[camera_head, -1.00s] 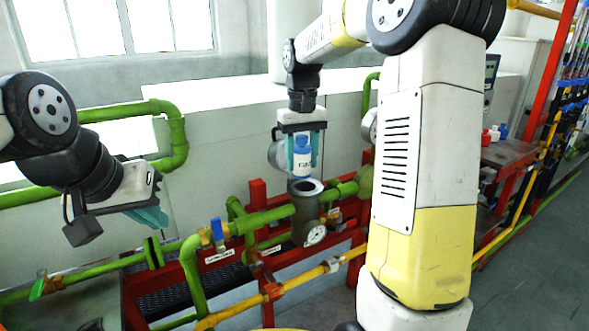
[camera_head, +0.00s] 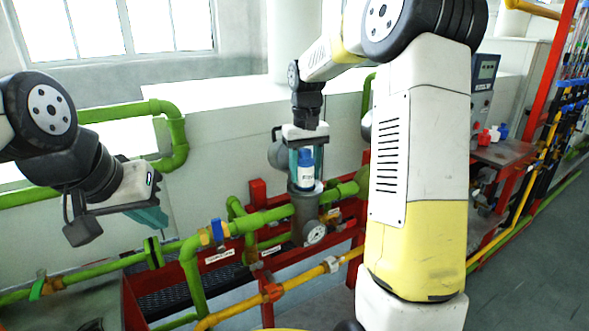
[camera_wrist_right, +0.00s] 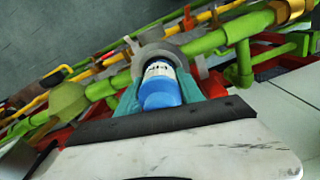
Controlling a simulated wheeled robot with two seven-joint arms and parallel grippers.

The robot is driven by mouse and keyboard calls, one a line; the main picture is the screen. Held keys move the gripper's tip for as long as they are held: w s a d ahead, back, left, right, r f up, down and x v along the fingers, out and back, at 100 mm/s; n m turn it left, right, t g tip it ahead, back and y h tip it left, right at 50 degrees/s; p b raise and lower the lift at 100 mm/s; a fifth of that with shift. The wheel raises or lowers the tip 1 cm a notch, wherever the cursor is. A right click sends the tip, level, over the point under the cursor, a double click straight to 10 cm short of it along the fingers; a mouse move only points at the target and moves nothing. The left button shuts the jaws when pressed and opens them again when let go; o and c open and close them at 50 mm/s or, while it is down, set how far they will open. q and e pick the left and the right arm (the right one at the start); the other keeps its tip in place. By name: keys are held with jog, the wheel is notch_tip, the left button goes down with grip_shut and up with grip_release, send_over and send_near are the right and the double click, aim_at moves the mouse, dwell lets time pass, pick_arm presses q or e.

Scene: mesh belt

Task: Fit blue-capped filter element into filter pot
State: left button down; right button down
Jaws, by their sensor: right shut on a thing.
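The blue-capped filter element (camera_head: 305,168) is a white cylinder with a blue top and a printed label. My right gripper (camera_head: 304,172) is shut on it and holds it upright at the mouth of the grey filter pot (camera_head: 306,212). The element's lower end is hidden by the pot's rim, so it seems partly inside; how deep I cannot tell. In the right wrist view the blue cap (camera_wrist_right: 160,94) lies between the teal fingers, with the pot's rim (camera_wrist_right: 158,52) around the far end. My left gripper (camera_head: 148,218) is empty, away at the left; its finger gap is unclear.
Green pipes (camera_head: 262,219) run to both sides of the pot, with a blue-handled valve (camera_head: 217,231) on the left. A gauge (camera_head: 315,234) sits on the pot's front. A red frame (camera_head: 258,190) stands behind. A bench (camera_head: 500,152) with small bottles is at the right.

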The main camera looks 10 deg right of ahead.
jog(key=shift+f, duration=0.25)
jog(key=c, duration=0.7)
grip_release()
jog(key=shift+c, duration=0.2)
